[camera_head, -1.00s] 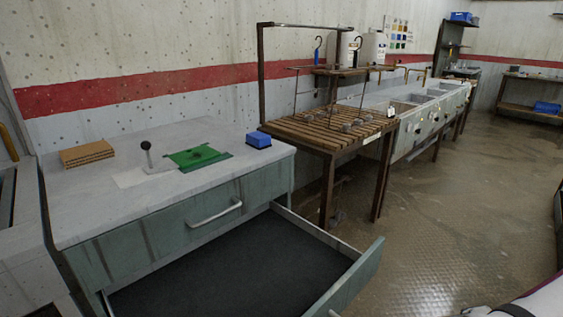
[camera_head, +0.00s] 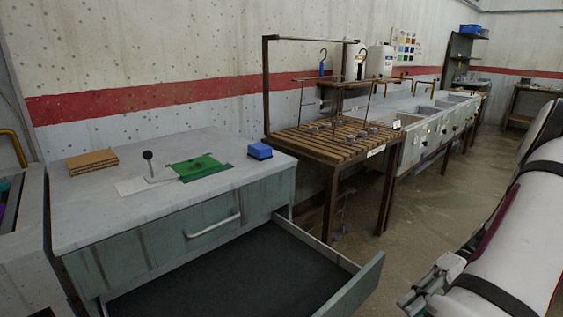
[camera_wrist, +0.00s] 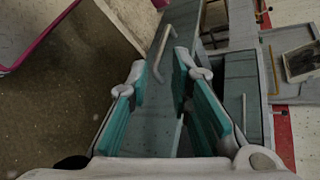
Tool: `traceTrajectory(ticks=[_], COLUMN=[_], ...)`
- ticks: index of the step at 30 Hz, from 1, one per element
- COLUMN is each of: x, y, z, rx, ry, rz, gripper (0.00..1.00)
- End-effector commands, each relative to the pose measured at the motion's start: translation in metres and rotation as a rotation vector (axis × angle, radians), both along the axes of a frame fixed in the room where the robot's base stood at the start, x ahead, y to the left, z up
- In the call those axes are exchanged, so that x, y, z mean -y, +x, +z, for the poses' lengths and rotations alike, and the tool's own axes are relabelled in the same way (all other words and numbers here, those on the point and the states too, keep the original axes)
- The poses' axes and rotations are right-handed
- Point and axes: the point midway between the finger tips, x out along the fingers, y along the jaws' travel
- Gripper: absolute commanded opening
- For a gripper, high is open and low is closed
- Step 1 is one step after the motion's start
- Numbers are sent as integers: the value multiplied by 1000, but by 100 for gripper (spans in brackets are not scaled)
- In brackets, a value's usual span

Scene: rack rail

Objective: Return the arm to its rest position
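My gripper (camera_wrist: 160,78) shows in the wrist view with its two teal-padded fingers apart and nothing between them. In the head view my gripper (camera_head: 428,288) is at the lower right, beside my white arm and clear of the furniture. A grey-green cabinet (camera_head: 175,232) stands at the left with its lower drawer (camera_head: 345,288) pulled out; the dark drawer floor looks empty. The wrist view shows a drawer front with a handle (camera_wrist: 160,55) beyond the fingers, apart from them as far as I can tell.
The cabinet top carries a cardboard stack (camera_head: 92,162), a green cloth (camera_head: 200,167), a black-knobbed lever (camera_head: 148,158) and a blue box (camera_head: 260,151). A slatted rack table (camera_head: 335,143) and sinks (camera_head: 425,115) line the wall. The floor (camera_head: 425,205) at the right is open.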

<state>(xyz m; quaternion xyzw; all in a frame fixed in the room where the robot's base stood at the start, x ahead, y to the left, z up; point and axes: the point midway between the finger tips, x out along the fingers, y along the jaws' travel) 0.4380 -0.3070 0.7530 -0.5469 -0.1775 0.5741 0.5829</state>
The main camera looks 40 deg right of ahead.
Motion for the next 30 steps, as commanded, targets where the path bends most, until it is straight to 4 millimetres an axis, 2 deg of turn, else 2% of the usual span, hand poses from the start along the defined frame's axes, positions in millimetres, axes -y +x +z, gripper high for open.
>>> traceTrajectory(ticks=[1, 6, 9, 15, 23, 30], x=[-7, -38, -61, -116, -190, -249], y=[15, 55, 75, 100, 103, 83], z=[17, 62, 87, 130, 170, 190], rx=[-43, -179, -239, -315, -315, -215], ry=[-41, -177, -272, -476, -753, -979], rz=[61, 214, 290, 417, 522, 567], gripper=[20, 20, 20, 20, 20, 20])
